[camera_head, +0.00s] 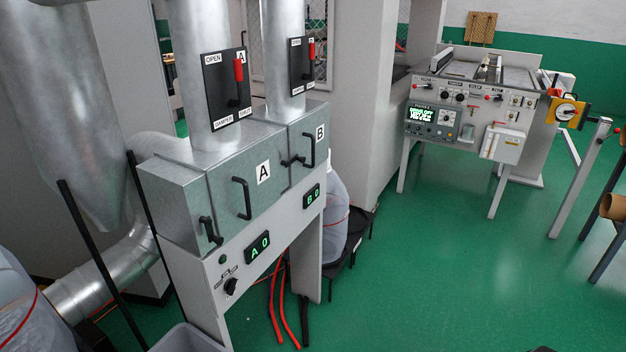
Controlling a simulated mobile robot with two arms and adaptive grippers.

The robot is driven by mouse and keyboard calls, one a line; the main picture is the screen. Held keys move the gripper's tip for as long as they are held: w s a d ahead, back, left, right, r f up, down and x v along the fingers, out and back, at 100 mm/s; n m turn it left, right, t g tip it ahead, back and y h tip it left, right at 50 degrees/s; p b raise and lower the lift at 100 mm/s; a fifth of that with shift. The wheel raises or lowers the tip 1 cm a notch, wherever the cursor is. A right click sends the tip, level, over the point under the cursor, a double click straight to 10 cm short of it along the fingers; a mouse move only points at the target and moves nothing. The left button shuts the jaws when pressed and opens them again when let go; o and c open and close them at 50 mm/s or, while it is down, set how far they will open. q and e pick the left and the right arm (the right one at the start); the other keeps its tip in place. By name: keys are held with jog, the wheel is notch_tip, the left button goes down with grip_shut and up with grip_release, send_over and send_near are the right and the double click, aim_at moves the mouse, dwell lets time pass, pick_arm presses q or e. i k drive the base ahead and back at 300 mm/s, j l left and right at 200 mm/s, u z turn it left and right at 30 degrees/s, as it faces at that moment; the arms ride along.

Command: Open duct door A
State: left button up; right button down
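Duct door A (262,204) is the grey metal front panel marked "A" on the duct box at the left of the head view. It sits flush with the box and looks closed. Neither of my grippers is in view.
Damper panel A (225,89) with a red-handled lever stands above the door. Below are green displays and a black knob (231,286). A grey bin (186,338) is at the bottom. Green floor (420,290) is clear to the right, before a control machine (470,115).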

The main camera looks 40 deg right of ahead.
aim_at(241, 186)
jog(key=z, duration=0.75)
